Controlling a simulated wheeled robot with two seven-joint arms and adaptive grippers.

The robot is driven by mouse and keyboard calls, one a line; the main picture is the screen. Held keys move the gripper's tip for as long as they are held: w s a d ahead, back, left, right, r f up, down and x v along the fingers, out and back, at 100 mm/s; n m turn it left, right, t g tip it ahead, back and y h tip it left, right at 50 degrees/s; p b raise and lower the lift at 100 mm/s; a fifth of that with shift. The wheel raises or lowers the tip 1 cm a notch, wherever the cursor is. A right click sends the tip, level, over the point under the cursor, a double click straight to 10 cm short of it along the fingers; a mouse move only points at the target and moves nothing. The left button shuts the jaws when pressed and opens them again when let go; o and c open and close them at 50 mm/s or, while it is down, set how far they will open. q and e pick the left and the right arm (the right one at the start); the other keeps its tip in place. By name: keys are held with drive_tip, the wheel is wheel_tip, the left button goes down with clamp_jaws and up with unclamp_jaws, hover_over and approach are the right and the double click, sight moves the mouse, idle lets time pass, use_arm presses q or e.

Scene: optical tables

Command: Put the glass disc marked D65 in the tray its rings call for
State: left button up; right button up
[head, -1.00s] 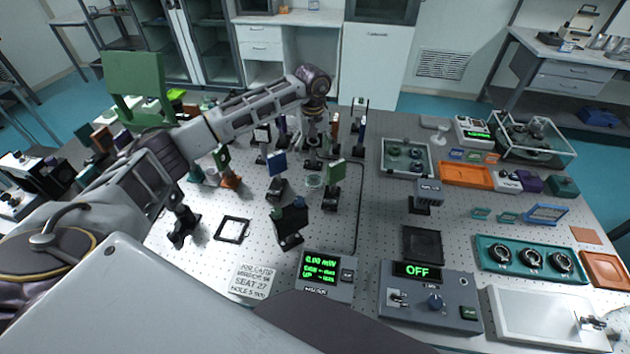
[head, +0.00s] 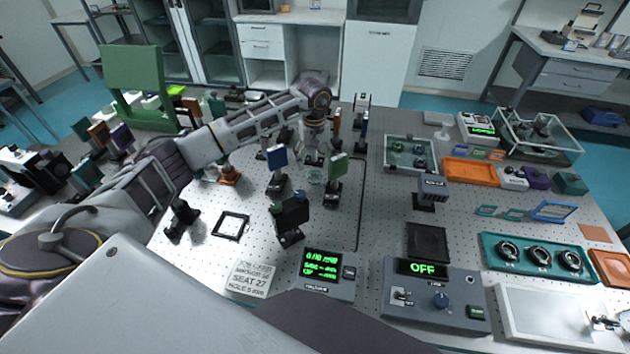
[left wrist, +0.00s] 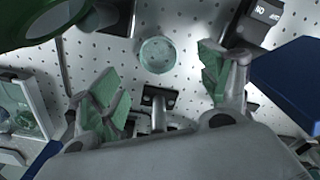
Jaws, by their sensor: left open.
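A small round clear glass disc (head: 315,176) lies on the perforated optical table between the mounted optics. It also shows in the left wrist view (left wrist: 157,54), flat on the board; I cannot read any mark on it. My left gripper (head: 313,158) points down just behind the disc in the head view. In the left wrist view its green-padded fingers (left wrist: 160,80) are spread wide, with the disc between and slightly beyond them, and nothing is held. A grey tray (head: 388,163) with round pieces inside and an orange tray (head: 470,171) stand to the right. My right gripper is not in view.
Upright mounts with a blue plate (head: 277,157) and a green plate (head: 338,166) stand close around the disc. A teal tray (head: 492,250) holds black rings. A second orange tray (head: 610,265) is at the right edge. A control box (head: 436,300) reads OFF.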

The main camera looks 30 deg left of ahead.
sight(315, 178)
use_arm(q)
drive_tip(key=shift+f+b, duration=0.3)
drive_tip(key=shift+f, duration=0.95)
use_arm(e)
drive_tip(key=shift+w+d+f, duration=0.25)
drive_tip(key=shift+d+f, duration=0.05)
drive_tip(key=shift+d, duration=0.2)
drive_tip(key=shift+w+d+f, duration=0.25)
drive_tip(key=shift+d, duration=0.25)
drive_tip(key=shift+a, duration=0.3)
